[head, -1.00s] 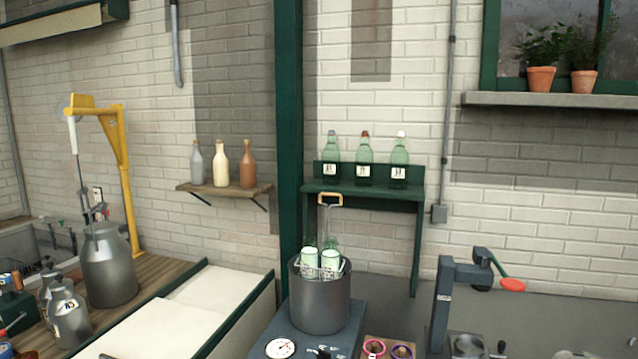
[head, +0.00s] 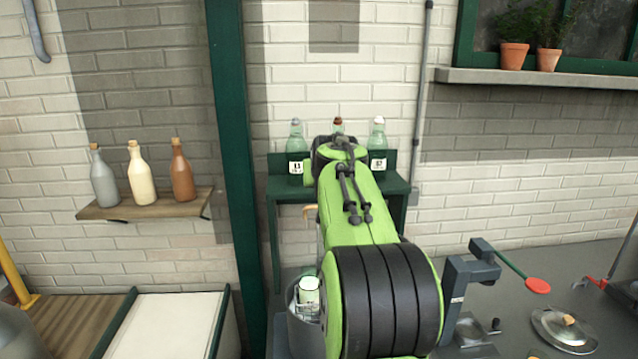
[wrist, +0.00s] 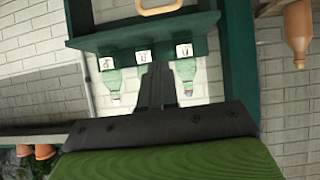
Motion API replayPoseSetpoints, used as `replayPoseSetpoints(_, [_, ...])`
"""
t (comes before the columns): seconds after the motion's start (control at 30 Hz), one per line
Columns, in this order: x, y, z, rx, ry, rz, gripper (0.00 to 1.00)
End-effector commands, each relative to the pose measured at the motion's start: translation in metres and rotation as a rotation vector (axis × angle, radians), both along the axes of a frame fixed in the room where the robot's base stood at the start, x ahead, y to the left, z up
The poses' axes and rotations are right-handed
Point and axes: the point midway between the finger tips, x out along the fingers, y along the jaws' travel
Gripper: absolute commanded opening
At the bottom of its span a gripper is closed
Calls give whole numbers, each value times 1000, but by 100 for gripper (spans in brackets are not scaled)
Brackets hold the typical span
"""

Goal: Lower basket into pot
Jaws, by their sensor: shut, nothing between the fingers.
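In the head view the grey pot (head: 300,335) stands at lower middle, its right side hidden behind my green arm. The wire basket (head: 309,313) sits at the pot's mouth with a white-labelled bottle (head: 309,288) showing in it. The basket's wooden handle (head: 310,211) shows just left of my arm, and also at the top of the wrist view (wrist: 160,6). My gripper (wrist: 158,72) is shut and empty, its fingers apart from the handle in the wrist picture. The head view hides my gripper behind the arm. How deep the basket sits is unclear.
A green shelf (head: 283,187) with several bottles is on the wall behind the handle. A wooden shelf (head: 150,207) with bottles hangs to the left. A dark clamp-like stand (head: 458,295) with a red-ended lever is close to my arm's right.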

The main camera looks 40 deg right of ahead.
Motion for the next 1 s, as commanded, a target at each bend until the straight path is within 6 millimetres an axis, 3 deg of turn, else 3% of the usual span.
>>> replayPoseSetpoints(0.4, [58, -47, -52, 5, 5, 5, 0])
replayPoseSetpoints(0.63, [61, -50, -88, 4, 6, 5, 0])
replayPoseSetpoints(1.0, [62, -51, -92, 2, 3, 5, 0])
